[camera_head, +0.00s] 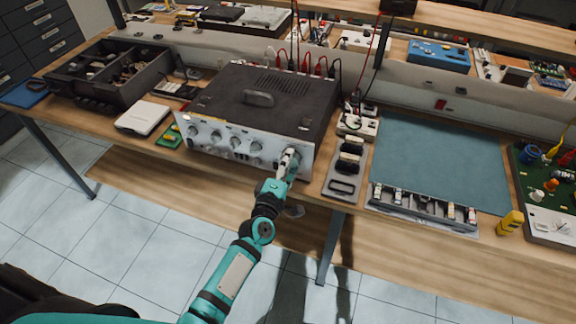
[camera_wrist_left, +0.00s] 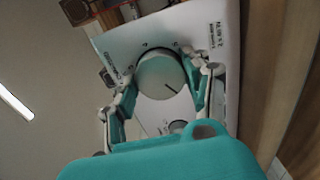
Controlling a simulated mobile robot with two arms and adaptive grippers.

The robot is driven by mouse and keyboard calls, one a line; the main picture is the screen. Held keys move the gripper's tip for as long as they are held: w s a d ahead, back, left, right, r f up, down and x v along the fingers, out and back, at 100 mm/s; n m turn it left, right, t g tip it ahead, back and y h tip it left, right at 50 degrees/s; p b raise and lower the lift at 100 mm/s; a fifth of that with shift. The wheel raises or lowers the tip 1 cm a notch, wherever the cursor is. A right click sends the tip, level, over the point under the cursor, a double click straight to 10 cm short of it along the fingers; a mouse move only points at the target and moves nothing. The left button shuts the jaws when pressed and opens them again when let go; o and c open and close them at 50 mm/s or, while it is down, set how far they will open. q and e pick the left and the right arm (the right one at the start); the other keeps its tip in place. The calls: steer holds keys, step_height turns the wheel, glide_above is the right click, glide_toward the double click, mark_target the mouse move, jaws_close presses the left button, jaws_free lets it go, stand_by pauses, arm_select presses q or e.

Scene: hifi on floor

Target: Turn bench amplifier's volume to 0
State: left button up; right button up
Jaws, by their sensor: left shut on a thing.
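The bench amplifier (camera_head: 262,100) stands on the wooden bench, with a black case and a silver front panel carrying several knobs. My left gripper (camera_head: 289,160) is at the right end of that panel and hides the knob there in the head view. In the left wrist view the large round silver volume knob (camera_wrist_left: 158,80) sits between the two fingers of my left gripper (camera_wrist_left: 161,76), which are shut on its sides. Its dark pointer line slants toward the lower right of the picture. Panel lettering is too small to read surely. My right gripper is not in view.
Red and black cables (camera_head: 318,64) rise behind the amplifier. A dark parts tray (camera_head: 150,75) and a white box (camera_head: 142,117) are to its left. A blue-grey mat (camera_head: 440,160) lies to its right. Floor space in front of the bench is clear around my arm.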

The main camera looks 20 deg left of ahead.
arm_select(q)
steer(key=shift+n+b, duration=0.3)
steer(key=shift+n, duration=0.9)
steer(key=o, duration=1.2)
steer(key=shift+c, duration=0.2)
steer(key=s, duration=1.2)
steer(key=shift+a, duration=0.2)
steer(key=shift+f, duration=0.1)
